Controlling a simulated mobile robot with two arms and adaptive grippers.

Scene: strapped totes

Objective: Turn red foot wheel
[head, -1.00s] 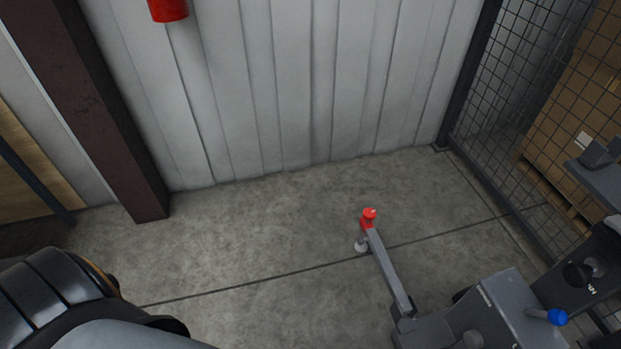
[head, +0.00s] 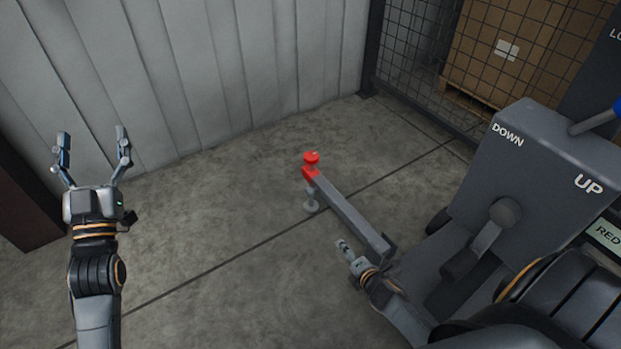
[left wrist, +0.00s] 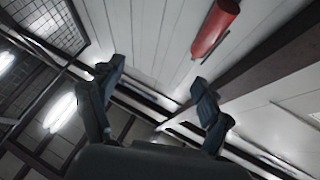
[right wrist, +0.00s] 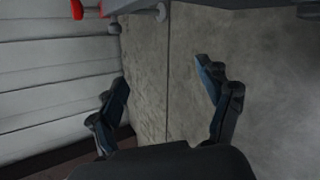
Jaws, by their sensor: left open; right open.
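The red foot wheel (head: 311,158) is a small red knob on top of the outer end of a grey outrigger arm (head: 345,212), with a pale round foot below it near the floor. Red parts also show at the top left of the right wrist view (right wrist: 78,10). My left gripper (head: 92,145) is raised at the left of the head view, open and empty, well apart from the wheel. My right gripper (head: 345,250) is low beside the outrigger arm, below the wheel in the picture. In the right wrist view its fingers (right wrist: 168,80) are spread with nothing between them.
A grey machine housing (head: 545,160) marked DOWN and UP, with a lever, stands at the right. A mesh fence (head: 425,60) with boxes behind it is at the back right. A corrugated wall (head: 200,80) closes the back. Concrete floor (head: 230,210) left of the outrigger is clear.

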